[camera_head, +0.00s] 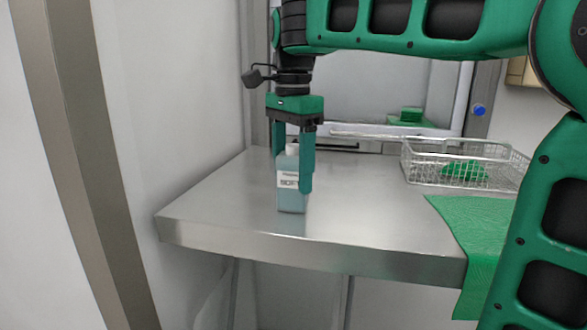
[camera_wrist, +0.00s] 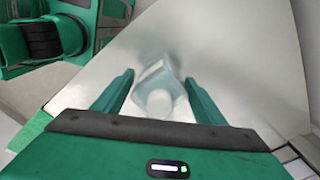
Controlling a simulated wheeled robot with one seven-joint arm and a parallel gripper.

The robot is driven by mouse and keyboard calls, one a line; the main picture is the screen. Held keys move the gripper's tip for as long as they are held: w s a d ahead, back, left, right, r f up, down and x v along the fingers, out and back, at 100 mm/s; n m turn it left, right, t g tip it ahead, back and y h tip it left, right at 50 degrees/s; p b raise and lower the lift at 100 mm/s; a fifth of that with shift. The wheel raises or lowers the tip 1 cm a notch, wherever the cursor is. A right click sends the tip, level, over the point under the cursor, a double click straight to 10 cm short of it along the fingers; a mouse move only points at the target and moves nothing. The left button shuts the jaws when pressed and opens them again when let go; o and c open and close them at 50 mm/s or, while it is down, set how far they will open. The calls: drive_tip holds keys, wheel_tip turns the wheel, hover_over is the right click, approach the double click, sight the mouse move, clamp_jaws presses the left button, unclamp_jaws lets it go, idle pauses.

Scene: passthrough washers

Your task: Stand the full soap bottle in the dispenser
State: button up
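The soap bottle (camera_head: 291,200) stands upright on the steel counter in the head view. It is pale blue with a white cap and a white label. My gripper (camera_head: 293,172) points down over it, with one finger on each side. In the wrist view the bottle (camera_wrist: 155,82) is between the open fingers of my gripper (camera_wrist: 160,76), with a gap to the left finger; the right finger is close to it, and I cannot tell whether they touch. I cannot make out a dispenser in either view.
The steel counter (camera_head: 225,212) is clear around the bottle. A green cloth (camera_head: 478,228) hangs over its right front edge. A wire basket (camera_head: 420,174) with a green item stands at the back right. Behind is a window with a blue button (camera_head: 479,110) beside it. A wall is close on the left.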

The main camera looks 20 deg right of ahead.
drive_tip(key=shift+o, duration=1.1)
drive_tip(key=shift+w+r, duration=0.2)
drive_tip(key=shift+r, duration=5.35)
